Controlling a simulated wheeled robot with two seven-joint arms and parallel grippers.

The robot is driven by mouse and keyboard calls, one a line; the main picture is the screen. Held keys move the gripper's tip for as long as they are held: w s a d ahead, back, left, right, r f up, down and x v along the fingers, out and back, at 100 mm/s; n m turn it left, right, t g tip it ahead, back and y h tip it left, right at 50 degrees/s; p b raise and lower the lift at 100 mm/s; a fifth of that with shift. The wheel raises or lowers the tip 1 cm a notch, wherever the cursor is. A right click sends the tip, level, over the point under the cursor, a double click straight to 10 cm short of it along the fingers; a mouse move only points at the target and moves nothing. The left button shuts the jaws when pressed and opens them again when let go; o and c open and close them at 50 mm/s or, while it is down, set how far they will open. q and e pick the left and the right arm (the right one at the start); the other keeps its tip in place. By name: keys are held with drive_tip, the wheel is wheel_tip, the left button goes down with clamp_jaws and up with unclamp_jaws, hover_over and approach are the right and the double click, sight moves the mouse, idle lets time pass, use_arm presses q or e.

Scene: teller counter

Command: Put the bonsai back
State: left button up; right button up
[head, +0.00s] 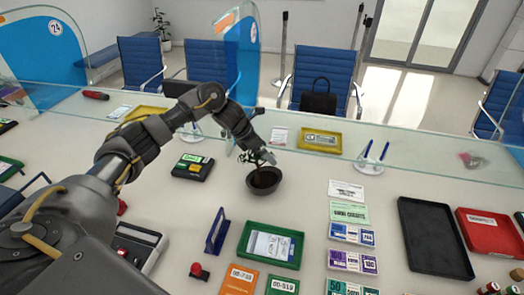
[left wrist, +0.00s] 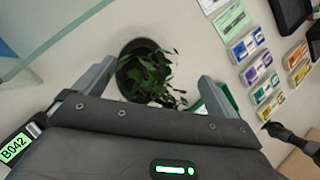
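The bonsai stands in a round dark pot (head: 264,184) on the counter, in the middle of the head view. Its small green crown (head: 256,157) is partly hidden by my left gripper (head: 268,157), which reaches down over it from the upper left. In the left wrist view, the two fingers of my left gripper (left wrist: 158,72) are spread wide, with the bonsai's leaves (left wrist: 150,78) between them and the pot (left wrist: 128,48) beyond. Whether a finger touches the plant I cannot tell. A dark shape (left wrist: 292,138) at the right edge there may be my right gripper.
A glass screen (head: 400,160) runs along the counter behind the bonsai. A black card box (head: 193,167) stands to its left, a green tray (head: 271,246) and blue upright holder (head: 216,232) in front. Banknote stacks (head: 352,234) lie right. The counter immediately right of the pot is clear.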

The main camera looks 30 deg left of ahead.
use_arm(q)
drive_tip(key=shift+r, duration=0.15)
drive_tip(key=shift+s+a+r, duration=0.1)
drive_tip(key=shift+a+r, duration=0.05)
drive_tip(key=shift+r, duration=0.05)
drive_tip(key=b+v, duration=0.1)
drive_tip(key=v, duration=0.9)
drive_tip(key=shift+s+r+b, duration=0.15)
drive_tip(key=shift+r+b, duration=0.05)
drive_tip(key=shift+b, duration=0.1)
drive_tip(key=shift+s+a+r, duration=0.2)
drive_tip(key=shift+r, duration=0.15)
